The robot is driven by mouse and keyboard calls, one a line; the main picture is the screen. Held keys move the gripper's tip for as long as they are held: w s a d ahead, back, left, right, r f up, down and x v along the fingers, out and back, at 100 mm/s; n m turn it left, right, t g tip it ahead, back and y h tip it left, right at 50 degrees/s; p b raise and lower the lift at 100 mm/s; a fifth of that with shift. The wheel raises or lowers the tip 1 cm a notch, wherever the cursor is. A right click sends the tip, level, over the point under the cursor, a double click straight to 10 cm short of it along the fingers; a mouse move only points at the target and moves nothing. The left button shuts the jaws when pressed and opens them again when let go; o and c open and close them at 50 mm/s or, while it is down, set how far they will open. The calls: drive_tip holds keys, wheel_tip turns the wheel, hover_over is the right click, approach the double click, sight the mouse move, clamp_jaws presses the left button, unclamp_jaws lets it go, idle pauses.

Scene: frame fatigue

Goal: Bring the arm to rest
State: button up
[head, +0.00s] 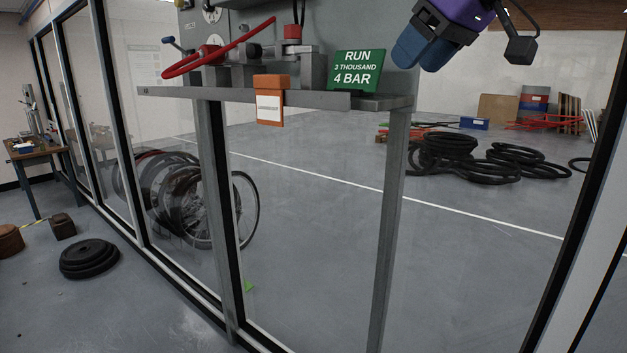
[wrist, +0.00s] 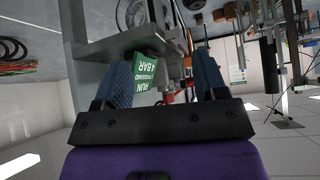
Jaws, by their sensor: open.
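My gripper (head: 421,52) shows at the top right of the head view, with blue fingers and a purple body. It is in the air, up and to the right of the green sign (head: 357,70) reading RUN 3 THOUSAND 4 BAR. In the wrist view my gripper (wrist: 161,72) has its two blue fingers wide apart, with nothing held between them. The green sign (wrist: 144,72) shows beyond the fingers in that view, next to the left one. The rest of my arm is mostly out of the head view.
Glass panels stand at left and right.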

drive_tip(key=s+d+f+m+h, duration=0.2)
drive_tip(key=s+d+f+m, duration=0.2)
drive_tip(key=s+d+f, duration=0.3)
drive_tip(key=s+d+f+m+h, duration=0.3)
drive_tip(key=s+d+f, duration=0.5)
drive_tip(key=s+f, duration=0.3)
wheel_tip(320, 180, down, 2)
drive_tip(key=shift+d+f+m+g+h, duration=0.2)
drive_tip(key=shift+m+g+h, duration=0.1)
drive_tip(key=shift+m, duration=0.3)
